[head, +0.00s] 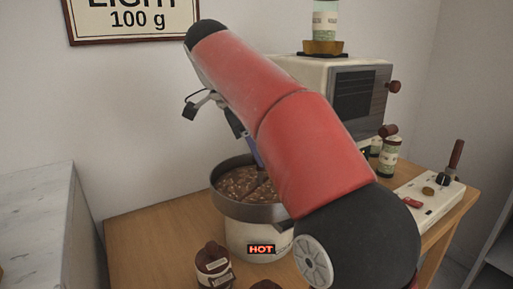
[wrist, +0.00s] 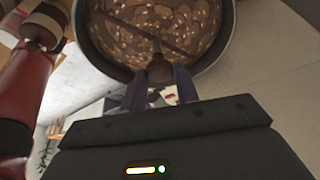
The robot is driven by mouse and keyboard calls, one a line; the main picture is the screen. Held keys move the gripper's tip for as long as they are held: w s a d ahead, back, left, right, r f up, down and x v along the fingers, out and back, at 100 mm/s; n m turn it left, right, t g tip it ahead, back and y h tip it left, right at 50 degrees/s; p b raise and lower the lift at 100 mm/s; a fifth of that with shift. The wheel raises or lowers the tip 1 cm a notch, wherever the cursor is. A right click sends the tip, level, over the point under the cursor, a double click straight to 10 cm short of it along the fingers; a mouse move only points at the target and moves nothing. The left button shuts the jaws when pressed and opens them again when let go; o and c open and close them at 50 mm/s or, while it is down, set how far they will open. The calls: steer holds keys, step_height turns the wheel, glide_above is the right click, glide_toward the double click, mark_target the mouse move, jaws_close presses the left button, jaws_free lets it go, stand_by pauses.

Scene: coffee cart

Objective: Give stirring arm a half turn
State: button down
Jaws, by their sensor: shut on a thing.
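The stirring arm is a thin dark bar lying across the beans in a round pan (head: 282,213). In the wrist view the bar (wrist: 130,27) crosses the pan, with a brown knob (wrist: 158,66) near the pan's near rim. My gripper (wrist: 158,82) is shut on this knob, with a purple finger on each side. In the head view my red arm reaches over the pan and hides most of the gripper; a bit of purple finger (head: 254,152) shows above the beans (head: 238,183).
The pan sits on a white base with a lit HOT sign (head: 261,249). A brown jar (head: 213,266) stands in front. A white machine (head: 310,72) stands behind, a switch box (head: 432,197) and green-labelled jars (head: 389,158) at the right. The table (head: 150,235) is clear left of the pan.

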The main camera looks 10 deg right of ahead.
steer(key=c, duration=1.1)
jaws_free()
